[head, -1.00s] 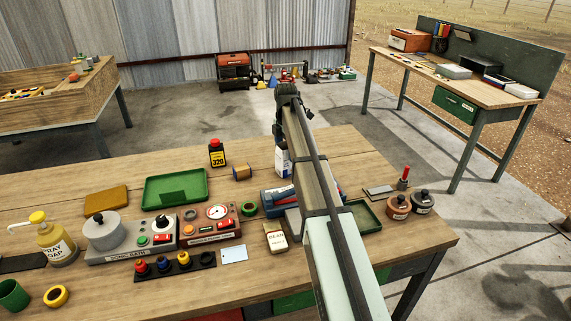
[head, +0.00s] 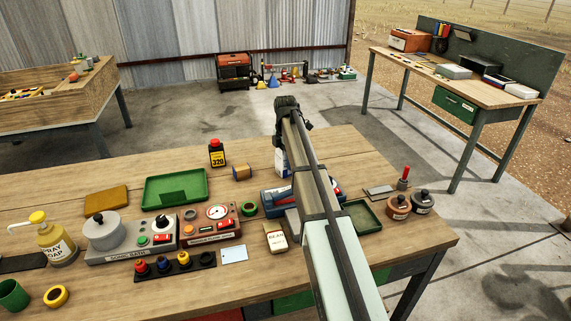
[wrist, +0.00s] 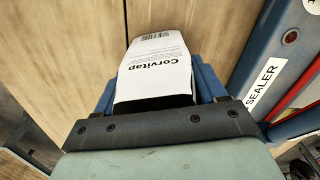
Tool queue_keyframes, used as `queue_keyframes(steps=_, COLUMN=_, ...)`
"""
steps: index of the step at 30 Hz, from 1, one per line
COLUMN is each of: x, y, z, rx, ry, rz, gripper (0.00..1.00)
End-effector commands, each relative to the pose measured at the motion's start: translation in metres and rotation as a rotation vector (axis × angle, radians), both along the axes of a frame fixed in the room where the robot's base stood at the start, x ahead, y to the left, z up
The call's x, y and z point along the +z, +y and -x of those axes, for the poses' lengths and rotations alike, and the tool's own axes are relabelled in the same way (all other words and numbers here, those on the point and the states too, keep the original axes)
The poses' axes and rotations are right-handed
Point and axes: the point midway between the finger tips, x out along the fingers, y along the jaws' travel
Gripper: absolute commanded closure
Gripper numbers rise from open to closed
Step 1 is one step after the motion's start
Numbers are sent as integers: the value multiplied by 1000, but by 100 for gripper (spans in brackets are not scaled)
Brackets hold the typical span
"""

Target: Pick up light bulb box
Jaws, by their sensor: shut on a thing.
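A white box with black print reading "Corvitap" (wrist: 155,70) stands out between the blue fingers of my gripper (wrist: 160,88) in the wrist view. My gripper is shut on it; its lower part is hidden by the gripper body. I see no picture or word on it that marks it as a light bulb box. In the head view my arm hides the gripper. A white and blue item (head: 281,162) shows partly beside my arm; I cannot tell whether it is the held box.
A blue sealer (wrist: 280,75) lies close to the right of my gripper; it also shows partly behind my arm in the head view (head: 272,203).

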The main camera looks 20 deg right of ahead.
Motion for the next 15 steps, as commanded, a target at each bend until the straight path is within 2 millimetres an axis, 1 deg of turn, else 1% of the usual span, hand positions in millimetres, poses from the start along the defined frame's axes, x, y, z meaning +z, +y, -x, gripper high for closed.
queue_keyframes(steps=1, x=0, y=0, z=0, rx=0, ry=0, rz=0, gripper=50)
queue_keyframes(steps=4, x=0, y=0, z=0, rx=0, ry=0, rz=0, gripper=60)
queue_keyframes(steps=11, x=1, y=0, z=0, rx=0, ry=0, rz=0, gripper=60)
queue_keyframes(steps=15, x=11, y=0, z=-1, rx=0, ry=-1, rz=0, gripper=60)
